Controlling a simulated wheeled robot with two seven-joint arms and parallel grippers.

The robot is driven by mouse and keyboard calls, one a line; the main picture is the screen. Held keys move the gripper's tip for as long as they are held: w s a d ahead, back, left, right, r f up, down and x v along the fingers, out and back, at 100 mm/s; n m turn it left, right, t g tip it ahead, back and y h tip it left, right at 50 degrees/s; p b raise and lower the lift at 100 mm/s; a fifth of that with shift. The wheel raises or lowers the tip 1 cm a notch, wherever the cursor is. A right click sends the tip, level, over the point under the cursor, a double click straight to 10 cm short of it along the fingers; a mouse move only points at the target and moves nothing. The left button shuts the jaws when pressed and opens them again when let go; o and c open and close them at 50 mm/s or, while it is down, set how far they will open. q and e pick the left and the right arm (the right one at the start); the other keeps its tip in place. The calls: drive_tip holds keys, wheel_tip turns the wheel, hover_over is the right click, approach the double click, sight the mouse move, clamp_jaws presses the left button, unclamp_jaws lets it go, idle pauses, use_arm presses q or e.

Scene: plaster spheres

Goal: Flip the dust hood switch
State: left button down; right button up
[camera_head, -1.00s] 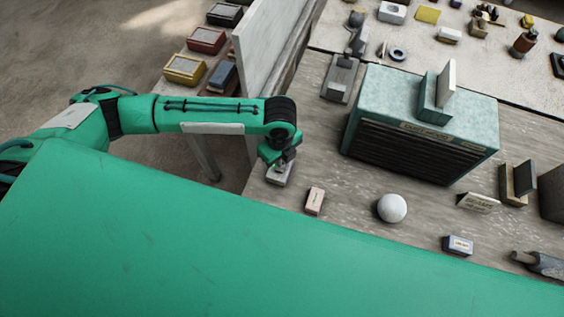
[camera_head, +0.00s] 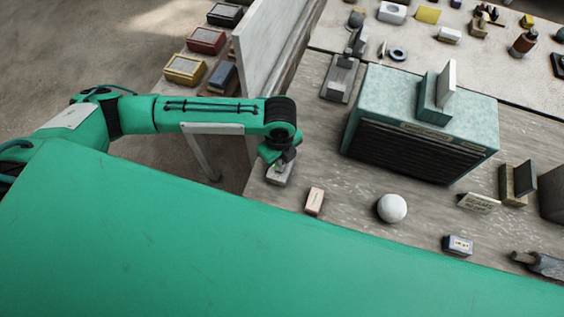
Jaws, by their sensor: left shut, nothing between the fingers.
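The dust hood appears to be the teal box (camera_head: 400,95) with a dark slatted front, on the grey-brown bench. A small pale grey block (camera_head: 279,178) at the bench's left edge looks like the switch. Its upper part is mostly hidden by my left gripper, so I cannot tell which way it is set. My left gripper (camera_head: 281,163) is shut and empty, pointing down right at the top of this block. I cannot tell if it touches. My right gripper is not in view.
A pink block (camera_head: 315,201) lies just right of the grey block. A white sphere (camera_head: 392,208), a small labelled box (camera_head: 458,246) and a label card (camera_head: 479,203) stand farther right. An upright pale panel (camera_head: 270,45) rises behind my left arm.

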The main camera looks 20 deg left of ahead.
use_arm(q)
drive_tip(key=shift+f, duration=0.25)
idle(0.6)
drive_tip(key=shift+f+b, duration=0.5)
drive_tip(key=shift+f, duration=0.6)
drive_tip(key=shift+r, duration=0.1)
idle(0.4)
drive_tip(key=shift+r+p, duration=0.85)
drive_tip(key=shift+p, duration=0.15)
wheel_tip(320, 180, up, 5)
drive_tip(key=p, duration=0.5)
drive_tip(key=shift+r+p, duration=0.15)
drive_tip(key=shift+p, duration=0.2)
